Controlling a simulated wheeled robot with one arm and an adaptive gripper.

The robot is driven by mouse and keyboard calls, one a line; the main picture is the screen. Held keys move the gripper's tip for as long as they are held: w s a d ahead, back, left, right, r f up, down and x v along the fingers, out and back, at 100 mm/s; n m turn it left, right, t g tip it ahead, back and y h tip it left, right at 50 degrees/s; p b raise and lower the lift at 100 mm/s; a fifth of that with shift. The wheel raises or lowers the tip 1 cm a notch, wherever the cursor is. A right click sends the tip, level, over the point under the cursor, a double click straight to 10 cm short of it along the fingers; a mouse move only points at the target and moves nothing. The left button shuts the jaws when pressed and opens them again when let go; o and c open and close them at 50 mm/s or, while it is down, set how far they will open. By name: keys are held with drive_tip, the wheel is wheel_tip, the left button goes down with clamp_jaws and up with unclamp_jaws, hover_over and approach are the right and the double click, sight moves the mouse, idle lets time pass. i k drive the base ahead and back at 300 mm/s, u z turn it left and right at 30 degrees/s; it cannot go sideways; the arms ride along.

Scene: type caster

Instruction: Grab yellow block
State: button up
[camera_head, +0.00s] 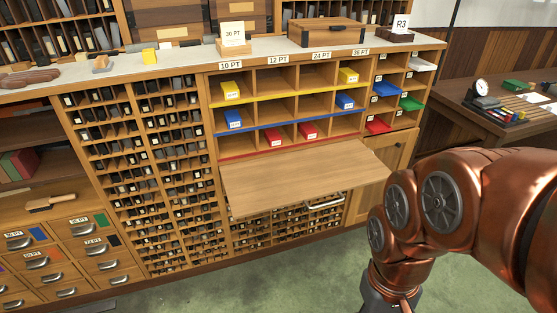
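One yellow block (231,92) with a white label lies in the top row of the open cabinet, in the 10 PT column. Another yellow block (348,76) with a white label lies in the same row, in the 36 PT column. A plain yellow block (149,56) sits on the grey countertop at the upper left. My copper arm comes in from the right and points down at the lower right. It is apart from all the yellow blocks. The fingers of my gripper are below the frame, so its state is hidden.
A wooden board (305,180) sticks out below the compartments. Blue blocks (233,119) and red blocks (308,131) lie in the lower rows. A 30 PT card (234,33) and a wooden box (326,32) stand on the counter. Green floor (250,285) is clear in front.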

sight(149, 57)
drive_tip(key=u, duration=2.65)
drive_tip(key=i, duration=2.6)
drive_tip(key=z, duration=1.45)
